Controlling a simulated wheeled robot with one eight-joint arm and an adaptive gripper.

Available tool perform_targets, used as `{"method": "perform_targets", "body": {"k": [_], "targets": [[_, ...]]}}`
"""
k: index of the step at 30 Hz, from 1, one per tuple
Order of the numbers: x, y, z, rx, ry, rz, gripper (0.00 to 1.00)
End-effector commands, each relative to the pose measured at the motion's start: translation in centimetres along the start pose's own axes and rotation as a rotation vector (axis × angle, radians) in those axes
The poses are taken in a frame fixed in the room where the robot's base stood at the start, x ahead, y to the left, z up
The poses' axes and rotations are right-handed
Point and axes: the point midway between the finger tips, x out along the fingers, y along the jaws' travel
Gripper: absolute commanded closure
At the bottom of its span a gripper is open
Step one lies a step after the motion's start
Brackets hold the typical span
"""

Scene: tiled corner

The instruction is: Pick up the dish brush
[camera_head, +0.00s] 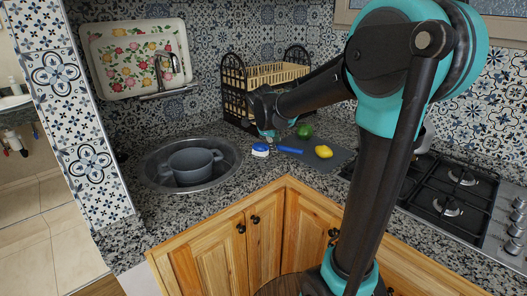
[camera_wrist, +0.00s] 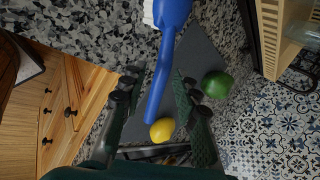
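The dish brush (camera_head: 262,150) has a blue handle and a white-bristled head. It lies on the granite counter, with its handle reaching over the dark grey cutting board (camera_head: 337,162). In the wrist view the brush (camera_wrist: 164,62) runs down the middle of the picture, its handle between my two fingers. My gripper (camera_wrist: 157,85) is open, one finger to each side of the handle, with gaps on both sides. In the head view my gripper (camera_head: 268,134) is just above and behind the brush head. I cannot tell its exact height over the handle.
A lemon (camera_head: 323,152) lies on the board and a green lime (camera_head: 305,131) behind it. A dish rack (camera_head: 235,101) stands behind my gripper. A sink (camera_head: 222,172) with a grey pot (camera_head: 192,163) is left, a gas hob (camera_head: 450,190) right.

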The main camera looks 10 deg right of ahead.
Motion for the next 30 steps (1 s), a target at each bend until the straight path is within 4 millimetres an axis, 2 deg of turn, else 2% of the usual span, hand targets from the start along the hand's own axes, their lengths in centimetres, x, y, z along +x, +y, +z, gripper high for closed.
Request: {"method": "perform_targets", "body": {"k": [8, 15, 18, 26, 30], "targets": [[1.9, -0.1, 0.0, 0.000, 0.001, 0.000, 0.69], [5.1, -0.3, 0.1, 0.001, 0.000, 0.000, 0.69], [5.9, -0.3, 0.1, 0.000, 0.000, 0.000, 0.69], [6.2, -0.3, 0.1, -0.001, 0.000, 0.000, 0.69], [6.2, -0.3, 0.1, -0.001, 0.000, 0.000, 0.84]]}}
